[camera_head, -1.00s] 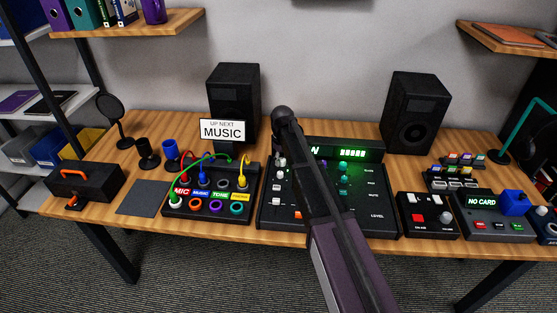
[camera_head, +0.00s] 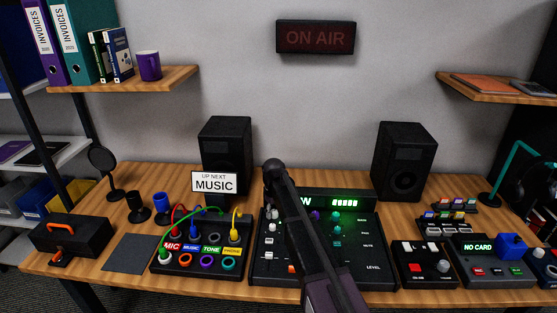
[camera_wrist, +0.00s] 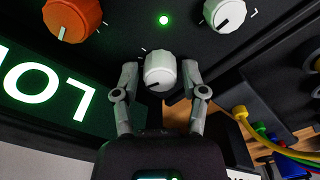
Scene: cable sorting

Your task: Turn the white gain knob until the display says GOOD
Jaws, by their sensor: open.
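A white knob (camera_wrist: 160,72) with a dark pointer line stands between the two fingers of my gripper (camera_wrist: 161,76) in the wrist view. The fingers are open, one on each side of the knob; whether they touch it I cannot tell. The green display (camera_wrist: 45,85) lies at the left, upside down and cut off, with "LO" legible. In the head view the display (camera_head: 345,203) shows a "W" and a row of green bars; my arm hides the rest, the knob and my gripper. The black mixer (camera_head: 370,247) stands mid-table.
An orange knob (camera_wrist: 72,18) and a second white knob (camera_wrist: 225,12) flank a green light (camera_wrist: 163,20) in the wrist view. A patch box (camera_head: 200,262) with coloured cables is left of the mixer. A control box (camera_head: 425,262) is at its right. Speakers (camera_head: 403,160) stand behind.

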